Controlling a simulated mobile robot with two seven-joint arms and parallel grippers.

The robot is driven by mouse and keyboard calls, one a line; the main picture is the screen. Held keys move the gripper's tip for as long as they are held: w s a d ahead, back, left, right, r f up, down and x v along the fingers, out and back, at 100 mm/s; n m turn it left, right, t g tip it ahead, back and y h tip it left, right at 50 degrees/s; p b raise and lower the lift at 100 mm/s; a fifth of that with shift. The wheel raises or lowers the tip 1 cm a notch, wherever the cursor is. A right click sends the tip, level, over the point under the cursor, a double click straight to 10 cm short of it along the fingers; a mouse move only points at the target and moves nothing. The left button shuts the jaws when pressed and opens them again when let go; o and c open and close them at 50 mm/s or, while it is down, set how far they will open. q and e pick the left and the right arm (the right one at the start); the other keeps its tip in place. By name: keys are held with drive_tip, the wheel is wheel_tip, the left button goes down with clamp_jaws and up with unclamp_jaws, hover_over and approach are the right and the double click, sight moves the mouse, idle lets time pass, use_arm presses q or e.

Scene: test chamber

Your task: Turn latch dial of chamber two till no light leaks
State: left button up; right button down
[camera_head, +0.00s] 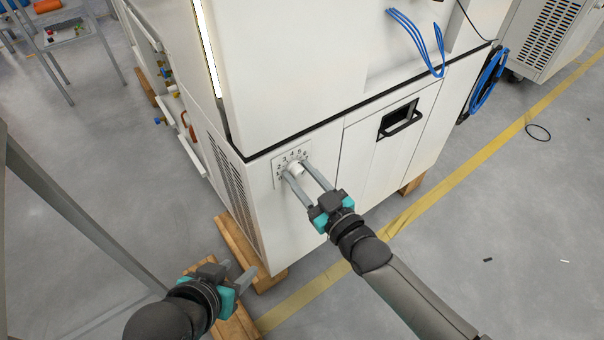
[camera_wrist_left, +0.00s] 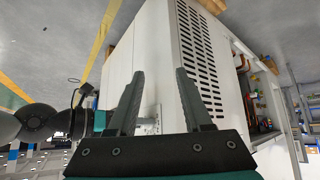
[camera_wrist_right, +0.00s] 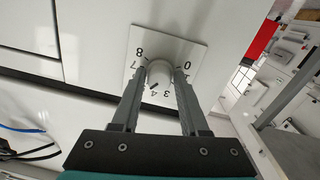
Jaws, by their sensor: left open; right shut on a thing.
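The latch dial (camera_wrist_right: 160,69) is a round light knob on a square white plate (camera_wrist_right: 188,50) with printed numbers. In the head view the plate (camera_head: 277,163) sits on the chamber's front, near its left corner. My right gripper (camera_wrist_right: 161,73) is shut on the dial, one finger on each side; it also shows in the head view (camera_head: 295,169). The fingers partly hide the dial and some numbers. A bright strip of light (camera_head: 207,45) shows along the chamber's left edge, above the dial. My left gripper (camera_head: 241,268) is open and empty, low beside the chamber's lower left corner.
The white chamber (camera_head: 290,70) stands on wooden blocks (camera_head: 238,250). Its front has a black recessed handle (camera_head: 399,120) and blue cables (camera_head: 420,40) above. A vented side panel (camera_head: 232,180) is at left. A yellow line (camera_head: 480,155) crosses the open grey floor at right.

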drive_tip(key=shift+r+m+p, duration=0.1)
drive_tip(key=shift+m+p, duration=0.5)
drive_tip(key=shift+m, duration=0.7)
use_arm(q)
drive_tip(key=shift+s+a+r+n+g+y+p, duration=0.15)
drive_tip(key=shift+s+a+g+y, duration=0.25)
drive_tip(key=shift+s+a+g, duration=0.5)
drive_tip(key=shift+s+a+n+g+y+p, duration=0.2)
drive_tip(key=shift+s+a+g+y, duration=0.2)
drive_tip(key=shift+s+a+g, duration=0.4)
use_arm(e)
drive_tip(key=shift+m, duration=0.6)
use_arm(q)
drive_tip(key=shift+a, duration=0.15)
use_arm(e)
drive_tip(key=c, duration=0.6)
unclamp_jaws()
drive_tip(key=shift+o, duration=0.2)
drive_tip(key=shift+s, duration=0.1)
